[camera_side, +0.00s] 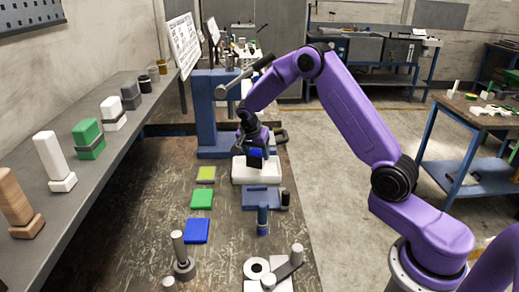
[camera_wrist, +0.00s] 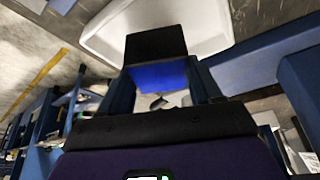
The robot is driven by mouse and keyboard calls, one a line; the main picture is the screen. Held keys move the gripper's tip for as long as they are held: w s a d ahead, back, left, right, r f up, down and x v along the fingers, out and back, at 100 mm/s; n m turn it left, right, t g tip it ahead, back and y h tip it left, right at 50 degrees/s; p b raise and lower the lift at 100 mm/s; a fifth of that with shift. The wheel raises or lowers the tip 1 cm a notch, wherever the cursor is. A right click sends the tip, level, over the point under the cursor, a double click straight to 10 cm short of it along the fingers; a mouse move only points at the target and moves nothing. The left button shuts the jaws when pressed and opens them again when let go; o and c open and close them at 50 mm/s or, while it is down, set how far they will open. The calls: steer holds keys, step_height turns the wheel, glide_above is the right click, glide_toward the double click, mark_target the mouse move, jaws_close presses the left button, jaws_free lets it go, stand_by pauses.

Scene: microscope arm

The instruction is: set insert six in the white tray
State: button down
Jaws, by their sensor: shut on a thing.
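My gripper (camera_side: 254,147) is shut on a block with a blue part (camera_wrist: 160,77) and a black part (camera_wrist: 155,46). I cannot read a number on it, so I cannot confirm that it is insert six. In the side view the held block's black part (camera_side: 255,163) points down over the white tray (camera_side: 241,177). The tray also shows in the wrist view (camera_wrist: 205,20), behind the black part. Whether the block touches the tray cannot be told. The arm and block hide part of the tray's inside.
A blue press-like stand (camera_side: 207,115) rises just behind the tray. Yellow-green (camera_side: 205,174), green (camera_side: 201,199) and blue (camera_side: 197,231) pads lie at the left front. A dark blue cylinder (camera_side: 263,218) stands in front. Several blocks line the left shelf (camera_side: 85,185).

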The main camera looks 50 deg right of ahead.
mark_target(254, 154)
steer(key=shift+w+d+f, duration=0.1)
steer(key=shift+w+f, duration=0.15)
steer(key=shift+w, duration=0.1)
steer(key=shift+f, duration=1.5)
steer(key=shift+f, duration=0.15)
steer(key=shift+c, duration=1)
jaws_free()
steer(key=shift+s+f, duration=0.1)
